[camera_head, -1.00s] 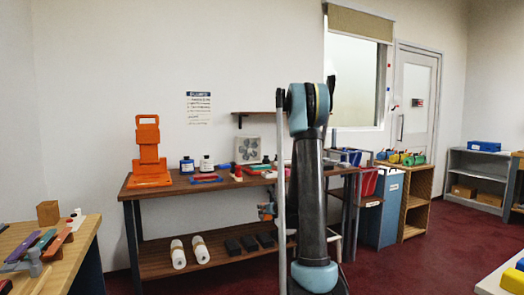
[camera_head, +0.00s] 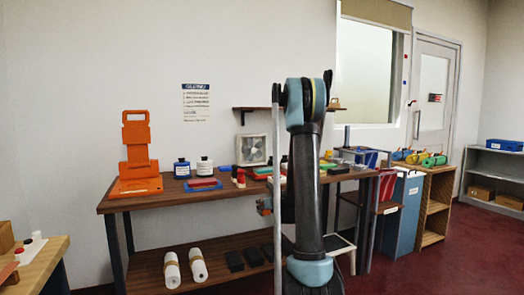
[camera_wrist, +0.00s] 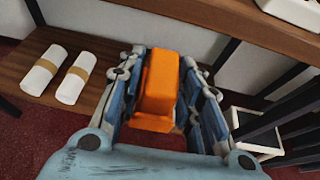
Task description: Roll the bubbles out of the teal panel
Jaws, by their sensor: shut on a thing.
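My gripper (camera_wrist: 162,115) is shut on an orange block-shaped thing (camera_wrist: 161,75), which stands up between the blue-grey fingers in the wrist view. Its lower end is hidden, so I cannot tell if it is a roller's handle. I cannot make out a teal panel for certain. A red slab on a blue base (camera_head: 203,184) and a green piece (camera_head: 263,170) lie on the bench top.
A wooden table corner (camera_head: 50,255) is at left. Red floor is open at right.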

